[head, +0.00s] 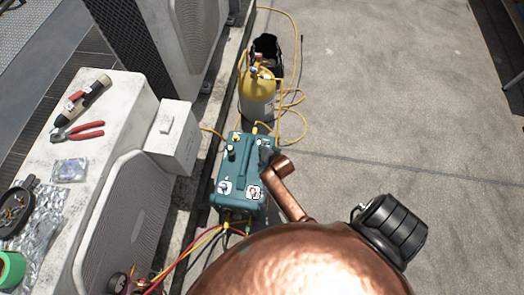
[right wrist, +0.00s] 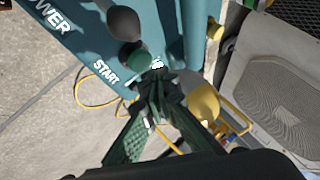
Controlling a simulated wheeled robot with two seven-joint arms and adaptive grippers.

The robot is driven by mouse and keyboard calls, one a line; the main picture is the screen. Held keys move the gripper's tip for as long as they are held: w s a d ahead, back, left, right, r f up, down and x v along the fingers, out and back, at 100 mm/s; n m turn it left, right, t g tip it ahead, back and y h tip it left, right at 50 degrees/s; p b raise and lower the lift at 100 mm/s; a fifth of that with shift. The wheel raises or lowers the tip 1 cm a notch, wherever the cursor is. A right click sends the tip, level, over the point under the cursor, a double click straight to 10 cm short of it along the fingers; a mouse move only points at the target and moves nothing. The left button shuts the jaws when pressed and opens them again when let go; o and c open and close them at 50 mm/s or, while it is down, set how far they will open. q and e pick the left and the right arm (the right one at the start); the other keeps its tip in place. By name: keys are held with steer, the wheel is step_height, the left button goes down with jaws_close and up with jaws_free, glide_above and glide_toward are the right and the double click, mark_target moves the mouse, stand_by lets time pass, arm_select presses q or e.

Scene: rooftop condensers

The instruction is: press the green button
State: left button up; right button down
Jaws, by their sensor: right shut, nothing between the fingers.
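The green button (right wrist: 138,61) shows in the right wrist view beside the word START on the teal machine (right wrist: 67,35). In the head view my right gripper (head: 266,156) is at the upper right edge of the teal machine (head: 243,183), and I cannot make out the button there. In the right wrist view my right gripper (right wrist: 155,82) is shut and empty. Its fingertips are right beside the button, overlapping its lower right edge in the picture; I cannot tell whether they touch it. My left gripper is not in view.
A grey knob (right wrist: 123,22) stands close to the button, near the word POWER. A yellow-topped tank (head: 257,92) with yellow hoses stands behind the machine. A condenser (head: 130,225) with pliers (head: 78,131) on top is at left.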

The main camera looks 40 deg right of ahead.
steer(key=shift+f, duration=0.45)
stand_by(0.3)
steer(key=shift+s+f+b, duration=0.1)
steer(key=shift+f+b, duration=0.35)
steer(key=shift+f, duration=0.4)
stand_by(0.6)
steer(key=shift+r, duration=0.1)
steer(key=shift+r+p, duration=0.6)
steer(key=shift+r, duration=0.05)
steer(key=shift+r+p, duration=0.6)
steer(key=shift+f, duration=0.1)
